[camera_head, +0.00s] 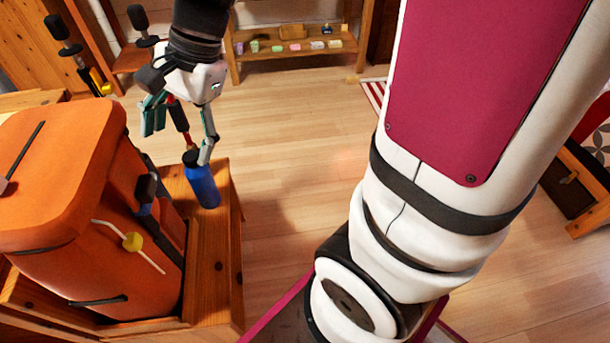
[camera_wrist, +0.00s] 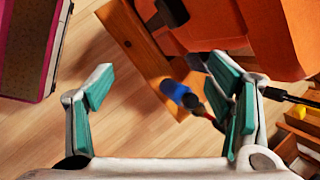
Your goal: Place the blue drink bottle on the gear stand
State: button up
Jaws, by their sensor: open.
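The blue drink bottle (camera_head: 204,183), with a dark cap, stands on the bare wooden ledge of the gear stand (camera_head: 226,245), right of an orange backpack. My gripper (camera_head: 178,145) is open above and slightly left of the bottle, with its right finger overlapping the cap in the head view. In the wrist view, the bottle (camera_wrist: 178,92) appears between the spread fingers of my gripper (camera_wrist: 160,88), beyond them and nearer the right finger. The stand's wood (camera_wrist: 143,52) shows behind it. I cannot tell whether a finger touches the bottle.
The orange backpack (camera_head: 75,185) fills most of the stand. A red and black pole (camera_head: 184,122) shows between the fingers. A low wooden shelf (camera_head: 295,48) with small items stands at the back. The wooden floor (camera_head: 295,150) right of the stand is clear.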

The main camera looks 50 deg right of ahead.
jog(key=s+d+r+n+h, duration=0.2)
jog(key=s+n, duration=0.5)
jog(key=s, duration=0.5)
jog(key=s+d+r+n+g+h, duration=0.1)
jog(key=s+d+r+n+h, duration=0.1)
jog(key=s+n, duration=0.4)
jog(key=s, duration=0.5)
jog(key=shift+s+d+r+n+h, duration=0.2)
jog(key=shift+s+d+n+h, duration=0.1)
jog(key=shift+s+d+n, duration=0.1)
jog(key=shift+w, duration=0.1)
notch_tip(320, 180, up, 26)
jog(key=t+p, duration=0.3)
jog(key=p, duration=2.1)
jog(key=shift+d+r+p, duration=0.15)
jog(key=shift+r+p, duration=0.05)
jog(key=shift+p, duration=0.15)
